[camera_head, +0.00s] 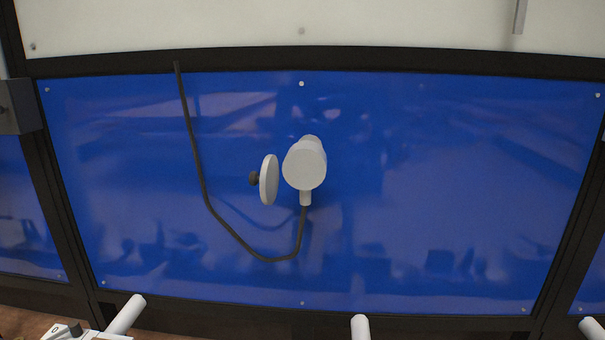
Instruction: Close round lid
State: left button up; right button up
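The round lid (270,180) is a light grey disc, seen nearly edge-on, with a dark knob (254,179) on its left side. It stands swung out at the left of a short light grey cylinder (304,168) on the blue panel. The cylinder's round front faces me, and the lid does not cover it. A narrow gap shows between them. Any hinge is too small to make out. I cannot make out either of my grippers, and nothing touches the lid.
A dark cable (233,238) runs from the stub under the cylinder, loops down and left, then up the blue panel (450,180). Black frame bars border the panel. White rod ends (360,328) and a small grey-white part (66,331) show along the bottom edge. The space before the lid is clear.

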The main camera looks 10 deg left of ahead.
aim_at(268, 180)
jog(key=i+j+z, duration=0.15)
jog(key=j, duration=0.5)
jog(key=j+z, duration=0.2)
jog(key=j, duration=0.45)
jog(key=i, duration=0.05)
